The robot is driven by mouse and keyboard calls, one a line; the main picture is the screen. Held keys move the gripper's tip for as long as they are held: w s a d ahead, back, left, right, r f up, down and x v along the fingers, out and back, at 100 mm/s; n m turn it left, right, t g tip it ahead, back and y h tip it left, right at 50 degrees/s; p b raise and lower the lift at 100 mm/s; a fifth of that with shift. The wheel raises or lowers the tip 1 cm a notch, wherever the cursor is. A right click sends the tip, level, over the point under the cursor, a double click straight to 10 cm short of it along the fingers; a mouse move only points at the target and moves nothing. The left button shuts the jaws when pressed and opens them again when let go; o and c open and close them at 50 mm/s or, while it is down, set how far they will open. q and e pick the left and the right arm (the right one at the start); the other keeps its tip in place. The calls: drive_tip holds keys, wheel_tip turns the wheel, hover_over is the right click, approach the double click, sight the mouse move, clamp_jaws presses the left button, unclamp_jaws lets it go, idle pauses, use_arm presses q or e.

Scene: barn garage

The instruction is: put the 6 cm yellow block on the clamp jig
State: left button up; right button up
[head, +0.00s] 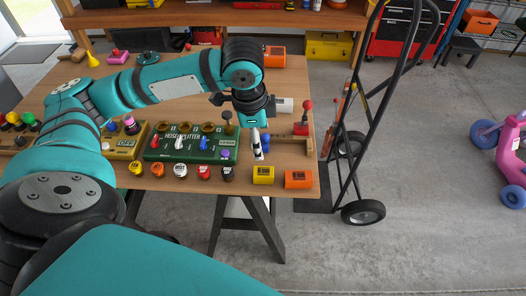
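A yellow block (263,175) with a dark label sits near the front edge of the wooden table. An orange block (298,178) stands just to its right. Behind them, at the table's right side, is a wooden fixture with a red-knobbed lever, which looks like the clamp jig (293,139). My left gripper (258,151) points down between the green board and this fixture, behind the yellow block and apart from it. Its fingers look close together, but their opening is too small to judge. A blue part shows beside the fingers. My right gripper is out of view.
A green board (190,152) with levers and knobs lies left of the gripper, with several small jars along its front. A wooden board (124,147) lies further left. A black hand truck (362,120) stands beyond the table's right edge. A workbench is behind.

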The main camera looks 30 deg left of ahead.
use_arm(q)
hover_over(263, 172)
drive_tip(key=f, duration=1.1)
drive_tip(key=shift+s+d+f, duration=0.2)
drive_tip(key=shift+s+d, duration=0.05)
drive_tip(key=shift+s, duration=0.1)
drive_tip(key=shift+w+a+f+p, duration=0.1)
drive_tip(key=shift+f+p, duration=0.05)
drive_tip(key=shift+f, duration=0.8)
drive_tip(key=shift+w+a+f+p, duration=0.1)
drive_tip(key=shift+w+f+p, duration=0.1)
drive_tip(key=shift+f, duration=0.7)
drive_tip(key=shift+w+f+p, duration=0.1)
drive_tip(key=shift+f+p, duration=0.05)
drive_tip(key=shift+f, duration=0.8)
drive_tip(key=c, duration=1.4)
drive_tip(key=shift+r, duration=0.55)
drive_tip(key=shift+s+d+r+b, duration=0.15)
drive_tip(key=shift+s+r+b, duration=0.05)
drive_tip(key=shift+r, duration=0.45)
drive_tip(key=shift+s+d+r+b, duration=0.15)
drive_tip(key=shift+r+b, duration=0.05)
drive_tip(key=shift+r, duration=0.4)
drive_tip(key=s+d+r+b, duration=0.1)
drive_tip(key=s+d, duration=0.9)
drive_tip(key=d, duration=0.1)
drive_tip(key=shift+s+r+b, duration=0.2)
drive_tip(key=shift+r+b, duration=0.1)
drive_tip(key=shift+b, duration=0.05)
